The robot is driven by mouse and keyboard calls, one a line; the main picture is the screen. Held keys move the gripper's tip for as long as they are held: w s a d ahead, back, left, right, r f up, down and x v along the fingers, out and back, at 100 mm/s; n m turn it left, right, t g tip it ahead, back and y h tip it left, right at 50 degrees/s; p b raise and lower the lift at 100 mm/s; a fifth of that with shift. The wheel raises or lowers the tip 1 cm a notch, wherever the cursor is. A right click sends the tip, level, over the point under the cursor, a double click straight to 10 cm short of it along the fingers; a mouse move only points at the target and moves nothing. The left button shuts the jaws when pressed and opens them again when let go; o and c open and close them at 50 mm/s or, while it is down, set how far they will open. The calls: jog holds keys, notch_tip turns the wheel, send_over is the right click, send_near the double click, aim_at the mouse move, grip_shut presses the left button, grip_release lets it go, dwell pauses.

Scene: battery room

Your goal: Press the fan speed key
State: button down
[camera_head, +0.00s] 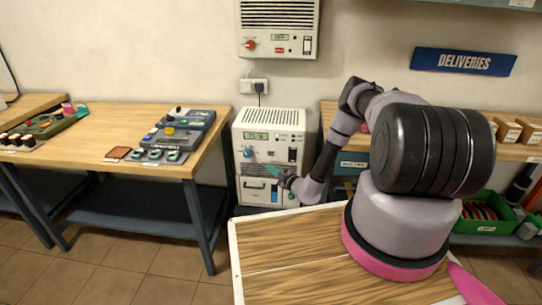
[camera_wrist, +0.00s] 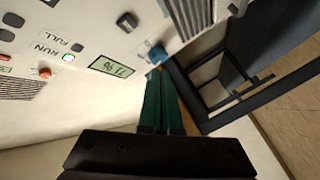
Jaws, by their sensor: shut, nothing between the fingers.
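A white cabinet unit (camera_head: 270,122) stands on the floor between the benches. Its front carries a small display (camera_head: 256,136), a blue knob (camera_head: 247,153) and a dark switch (camera_head: 292,155). The wrist view shows a panel at close range, with a lit display (camera_wrist: 110,65), a blue knob (camera_wrist: 156,53), a red button (camera_wrist: 44,72), a green light (camera_wrist: 69,57) and the words RUN and FULL. I cannot read which control is the fan speed key. My gripper (camera_head: 273,171) is shut and empty in front of the cabinet; its green fingertips (camera_wrist: 158,72) appear near the blue knob, contact unclear.
A wall unit (camera_head: 279,28) with a red knob hangs above the cabinet. A wooden bench (camera_head: 90,160) with control boxes stands left. A wooden-topped table (camera_head: 290,255) fills the front; a shelf with cartons (camera_head: 508,130) and a green bin (camera_head: 488,227) stand right.

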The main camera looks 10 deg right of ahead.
jog(key=shift+w+d, duration=0.35)
jog(key=shift+w, duration=0.75)
jog(key=shift+w+d, duration=0.35)
jog(key=shift+w, duration=0.7)
jog(key=shift+w+d, duration=0.35)
jog(key=shift+w, duration=0.75)
jog(key=shift+w+d, duration=0.1)
jog(key=shift+w, duration=0.3)
jog(key=shift+w+d, duration=0.15)
jog(key=shift+w, duration=0.2)
jog(key=shift+s+a, duration=0.25)
jog(key=shift+s, duration=0.5)
jog(key=shift+s, duration=0.1)
jog(key=s, duration=0.1)
jog(key=s+a, duration=0.1)
jog(key=s, duration=0.2)
jog(key=shift+s+a, duration=0.3)
